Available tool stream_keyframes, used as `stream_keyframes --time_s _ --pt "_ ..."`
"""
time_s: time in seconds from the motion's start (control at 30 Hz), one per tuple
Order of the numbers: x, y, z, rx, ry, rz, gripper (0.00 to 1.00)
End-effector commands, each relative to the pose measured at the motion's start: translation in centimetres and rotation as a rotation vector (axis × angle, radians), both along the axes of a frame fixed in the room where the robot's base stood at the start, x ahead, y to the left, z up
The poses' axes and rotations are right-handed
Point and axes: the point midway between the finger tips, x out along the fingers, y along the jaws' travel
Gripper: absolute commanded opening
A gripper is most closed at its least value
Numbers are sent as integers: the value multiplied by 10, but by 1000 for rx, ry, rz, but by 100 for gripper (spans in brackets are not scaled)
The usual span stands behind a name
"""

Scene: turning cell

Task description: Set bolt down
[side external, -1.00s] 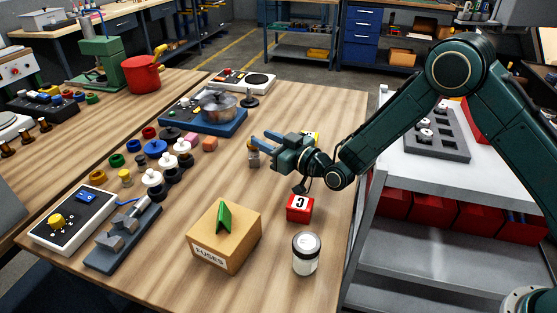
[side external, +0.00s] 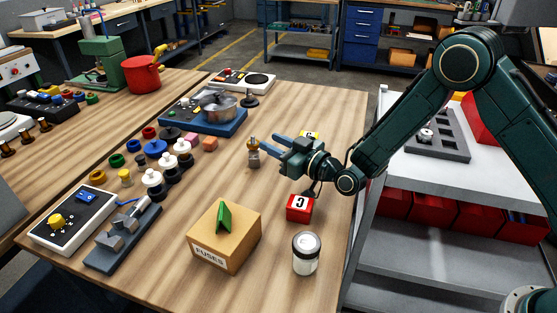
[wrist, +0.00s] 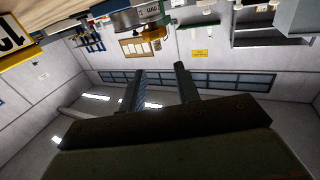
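The bolt (side external: 254,155), a small piece with a grey lower part and a brass-coloured top, stands upright on the wooden table (side external: 300,110). My gripper (side external: 268,145) is low over the table just to its right, with two blue fingers spread and pointing toward it. A small gap of table shows between the fingertips and the bolt. In the wrist view the fingers (wrist: 158,72) are apart with nothing between them.
A red numbered block (side external: 299,207) sits near the gripper, and a yellow one (side external: 311,135) lies partly behind it. A fuses box (side external: 224,240) and a white-lidded jar (side external: 306,254) stand in front. Several knobs and rings (side external: 153,182) are to the left. Table around the bolt is clear.

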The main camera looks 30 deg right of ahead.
Motion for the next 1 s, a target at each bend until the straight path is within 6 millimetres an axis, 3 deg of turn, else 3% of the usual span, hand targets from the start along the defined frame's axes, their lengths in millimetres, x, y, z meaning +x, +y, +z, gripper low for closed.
stream_keyframes --time_s 0.27,0.57,1.0 --pt "-1 -2 13 -12 18 10 32" --pt "-12 -13 58 -66 105 42 32" --pt "-70 -57 128 -180 323 38 32"
